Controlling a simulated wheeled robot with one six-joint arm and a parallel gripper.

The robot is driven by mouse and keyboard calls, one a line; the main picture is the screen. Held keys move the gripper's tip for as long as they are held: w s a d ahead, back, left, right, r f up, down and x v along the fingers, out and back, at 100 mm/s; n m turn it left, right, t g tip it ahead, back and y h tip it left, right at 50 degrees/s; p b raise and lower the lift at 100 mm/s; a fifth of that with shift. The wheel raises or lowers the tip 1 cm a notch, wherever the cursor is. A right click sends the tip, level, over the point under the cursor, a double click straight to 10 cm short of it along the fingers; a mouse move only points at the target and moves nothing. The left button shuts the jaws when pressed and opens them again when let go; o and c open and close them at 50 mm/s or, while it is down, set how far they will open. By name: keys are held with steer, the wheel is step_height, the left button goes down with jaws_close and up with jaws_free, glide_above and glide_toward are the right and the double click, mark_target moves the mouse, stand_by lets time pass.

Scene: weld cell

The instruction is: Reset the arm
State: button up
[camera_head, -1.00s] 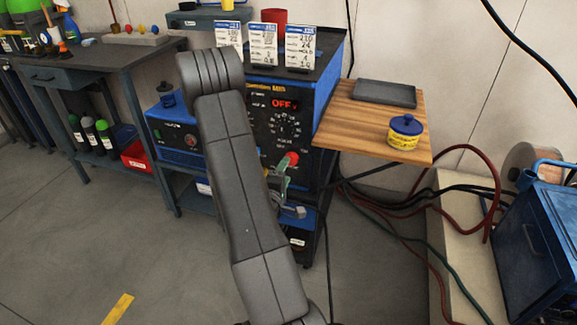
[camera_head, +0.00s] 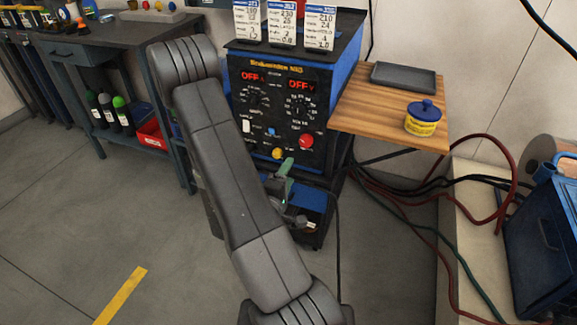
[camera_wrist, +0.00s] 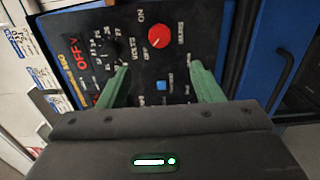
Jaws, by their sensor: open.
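My gripper (camera_head: 282,178) has green fingers and is in front of the lower part of the welding machine's black panel (camera_head: 262,124). In the wrist view my gripper (camera_wrist: 160,72) is open, its two fingers apart with nothing between them but the panel behind. The red knob (camera_head: 306,141) is up and right of the fingers; it also shows in the wrist view (camera_wrist: 159,37). A blue button (camera_wrist: 161,86) shows between the fingers. Both displays (camera_head: 301,84) read OFF. My arm hides the machine's left side.
A wooden side shelf (camera_head: 375,116) holds a grey tray (camera_head: 404,76) and a yellow jar with a blue lid (camera_head: 423,118). Cards (camera_head: 283,22) stand on the machine. A workbench (camera_head: 112,46) is at left, cables (camera_head: 490,200) and a blue cabinet (camera_head: 545,235) at right. The left floor is clear.

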mark_target(305, 144)
steer(key=x, duration=1.4)
steer(key=shift+s, duration=0.15)
steer(key=v, duration=1.4)
steer(key=x, duration=1.4)
steer(key=shift+b, duration=0.35)
steer(key=m+b, duration=0.1)
steer(key=m, duration=0.3)
steer(key=shift+f, duration=0.1)
steer(key=m, duration=0.5)
steer(key=shift+b, duration=0.35)
steer(key=m, duration=0.4)
steer(key=shift+a+m, duration=0.1)
steer(key=shift+m, duration=0.2)
steer(key=shift+m+p, duration=0.55)
steer(key=shift+m, duration=1.35)
